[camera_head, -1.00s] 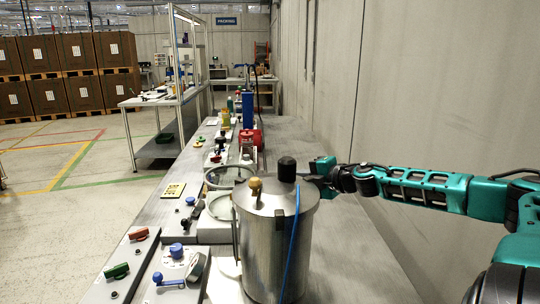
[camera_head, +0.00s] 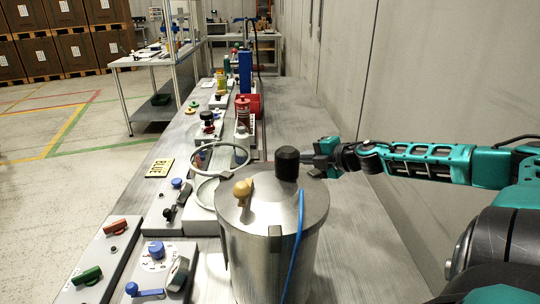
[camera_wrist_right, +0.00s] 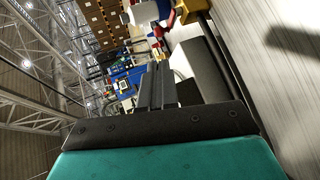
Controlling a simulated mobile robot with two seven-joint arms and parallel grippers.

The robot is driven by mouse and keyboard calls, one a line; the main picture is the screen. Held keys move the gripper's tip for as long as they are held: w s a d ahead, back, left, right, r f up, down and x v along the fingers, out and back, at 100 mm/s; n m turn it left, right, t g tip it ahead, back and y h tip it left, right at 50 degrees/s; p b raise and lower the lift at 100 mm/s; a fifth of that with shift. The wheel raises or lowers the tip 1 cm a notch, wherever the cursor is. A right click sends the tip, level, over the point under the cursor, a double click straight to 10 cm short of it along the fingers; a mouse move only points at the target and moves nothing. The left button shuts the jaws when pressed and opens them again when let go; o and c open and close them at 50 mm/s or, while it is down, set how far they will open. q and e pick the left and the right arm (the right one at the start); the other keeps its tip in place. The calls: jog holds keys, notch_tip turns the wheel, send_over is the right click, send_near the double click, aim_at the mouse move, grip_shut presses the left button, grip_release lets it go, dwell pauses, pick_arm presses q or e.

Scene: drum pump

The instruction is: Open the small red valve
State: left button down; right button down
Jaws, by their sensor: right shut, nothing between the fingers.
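A small red valve handle (camera_head: 116,226) sits on a grey panel at the lower left of the head view, just beyond a green handle (camera_head: 87,276). My right gripper (camera_head: 308,160) is far to its right, behind the steel drum's lid and beside the black cap. Its fingers (camera_wrist_right: 157,85) are together and empty in the right wrist view. I cannot tell whether they touch the black cap. My left gripper does not show.
A blue-lever panel (camera_head: 160,265) lies beside the red valve's panel. The right of the bench (camera_head: 350,220) is clear.

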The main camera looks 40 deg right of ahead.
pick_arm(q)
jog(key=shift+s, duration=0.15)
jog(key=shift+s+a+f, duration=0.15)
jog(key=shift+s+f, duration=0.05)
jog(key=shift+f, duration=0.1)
pick_arm(e)
jog(key=shift+w, duration=0.1)
